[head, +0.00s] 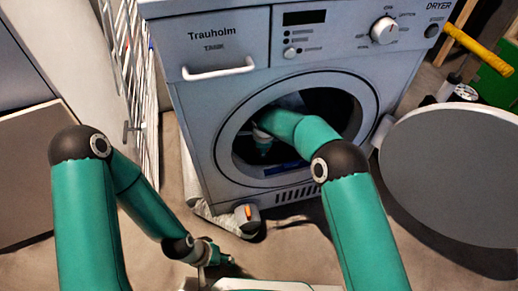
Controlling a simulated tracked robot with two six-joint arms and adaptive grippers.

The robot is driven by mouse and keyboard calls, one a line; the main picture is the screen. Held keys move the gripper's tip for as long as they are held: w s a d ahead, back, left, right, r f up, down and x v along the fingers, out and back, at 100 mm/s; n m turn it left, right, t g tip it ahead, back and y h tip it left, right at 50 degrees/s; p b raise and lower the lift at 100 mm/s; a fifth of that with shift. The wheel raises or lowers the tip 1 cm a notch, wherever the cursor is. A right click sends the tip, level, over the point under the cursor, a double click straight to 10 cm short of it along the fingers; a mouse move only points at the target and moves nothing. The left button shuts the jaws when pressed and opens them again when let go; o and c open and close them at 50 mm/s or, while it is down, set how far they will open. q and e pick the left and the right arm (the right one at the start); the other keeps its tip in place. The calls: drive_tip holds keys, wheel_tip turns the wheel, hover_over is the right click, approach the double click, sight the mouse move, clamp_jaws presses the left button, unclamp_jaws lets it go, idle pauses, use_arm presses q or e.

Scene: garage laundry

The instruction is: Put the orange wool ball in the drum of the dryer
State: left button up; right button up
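The dryer (215,110) stands ahead with its round drum opening (345,105) uncovered. My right arm reaches through the opening, and its wrist end (263,140) is inside the drum; its fingers cannot be made out. My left gripper (222,258) is low in front of the dryer, above the floor, small and partly covered by its own wrist, so its opening is unclear. I cannot make out the orange wool ball anywhere; the drum's inside is dark and partly covered by my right arm.
A large round grey panel (455,170), perhaps the dryer's open door, takes up the right side. A small grey object with an orange mark (246,217) lies at the dryer's base. A white rack (125,60) stands left. A yellow handle (478,46) shows at upper right.

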drive_tip(key=d, duration=0.1)
drive_tip(key=d+f, duration=0.1)
drive_tip(key=d, duration=0.1)
drive_tip(key=shift+w+f+m, duration=0.1)
drive_tip(key=shift+w+m, duration=0.1)
drive_tip(key=shift+m, duration=0.1)
wheel_tip(320, 180, down, 4)
drive_tip(key=shift+r+b, duration=0.15)
drive_tip(key=shift+b, duration=0.4)
drive_tip(key=shift+w+d, duration=0.2)
drive_tip(key=shift+d, duration=0.05)
drive_tip(key=shift+a, duration=0.45)
drive_tip(key=shift+f, duration=0.3)
drive_tip(key=o, duration=0.8)
